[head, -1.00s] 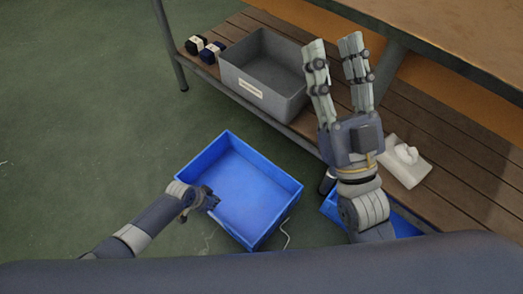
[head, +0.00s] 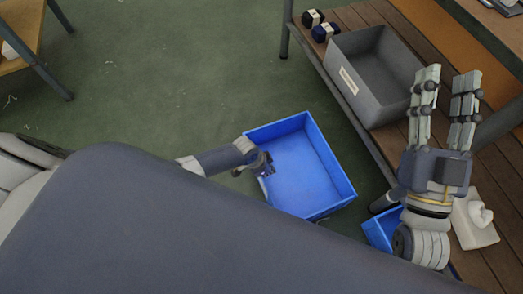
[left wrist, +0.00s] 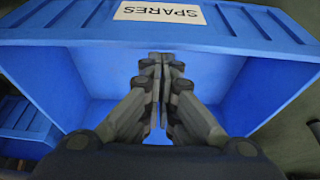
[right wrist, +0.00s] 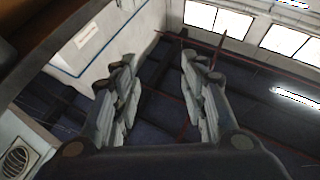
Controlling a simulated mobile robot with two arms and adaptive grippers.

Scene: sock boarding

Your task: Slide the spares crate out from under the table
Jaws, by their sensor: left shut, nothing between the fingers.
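The blue spares crate (head: 335,203) stands open and empty on the green floor, just clear of the table's lower shelf in the head view. Its white SPARES label (left wrist: 160,12) shows at the top of the left wrist view. My left gripper (head: 268,167) is shut and empty at the crate's left wall. In the left wrist view its fingers overlap the inside of the crate and point at the labelled wall; I cannot tell whether they touch it. My right gripper (head: 447,78) is open, empty and raised in front of the table.
A grey bin (head: 385,104), dark rolled items (head: 326,32) and a tissue pack (head: 473,225) are on the slatted shelf (head: 405,130). Another blue crate (head: 377,234) is partly hidden by my right arm. A second table (head: 38,62) stands far left. Floor between is clear.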

